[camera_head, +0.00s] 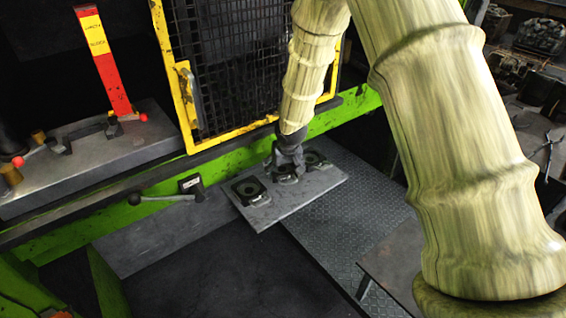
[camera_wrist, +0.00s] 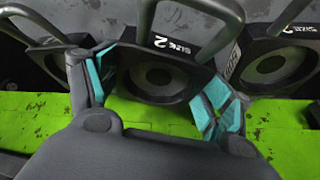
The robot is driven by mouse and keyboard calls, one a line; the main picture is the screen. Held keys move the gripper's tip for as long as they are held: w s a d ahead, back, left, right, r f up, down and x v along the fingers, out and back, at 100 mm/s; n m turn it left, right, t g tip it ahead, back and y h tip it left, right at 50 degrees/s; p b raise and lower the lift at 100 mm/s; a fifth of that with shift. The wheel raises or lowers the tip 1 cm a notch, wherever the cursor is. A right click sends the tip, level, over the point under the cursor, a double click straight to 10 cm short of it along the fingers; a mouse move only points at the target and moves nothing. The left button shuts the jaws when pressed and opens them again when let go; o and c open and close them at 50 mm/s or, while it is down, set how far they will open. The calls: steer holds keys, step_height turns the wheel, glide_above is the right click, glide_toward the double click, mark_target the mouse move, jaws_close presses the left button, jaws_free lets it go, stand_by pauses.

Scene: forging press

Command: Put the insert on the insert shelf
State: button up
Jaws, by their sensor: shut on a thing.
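The insert (camera_head: 287,178) is a dark block with a round opening and a loop handle. It is in my gripper (camera_head: 288,160), over the middle of the grey insert shelf (camera_head: 262,213). In the wrist view the insert (camera_wrist: 160,78) carries a white "SIZE 2" label and lies between the teal-padded fingers of my gripper (camera_wrist: 158,88). The gripper is shut on it. The insert is at about shelf level, but I cannot tell whether it rests on the shelf. My wrist hides part of it in the head view.
One insert (camera_head: 249,190) sits on the shelf to the left and another (camera_head: 315,161) to the right, both close by. A green beam (camera_head: 225,160) and a yellow-framed mesh guard (camera_head: 187,110) stand behind. A black-handled lever (camera_head: 165,198) is left of the shelf.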

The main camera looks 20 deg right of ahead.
steer(key=shift+p+x, duration=0.7)
steer(key=shift+x, duration=0.3)
steer(key=shift+s+a+f, duration=0.1)
steer(key=shift+f, duration=0.15)
steer(key=o, duration=2)
steer(key=shift+s, duration=0.15)
steer(key=shift+o, duration=0.2)
steer(key=shift+r, duration=0.2)
steer(key=b+v, duration=0.3)
steer(key=v, duration=0.9)
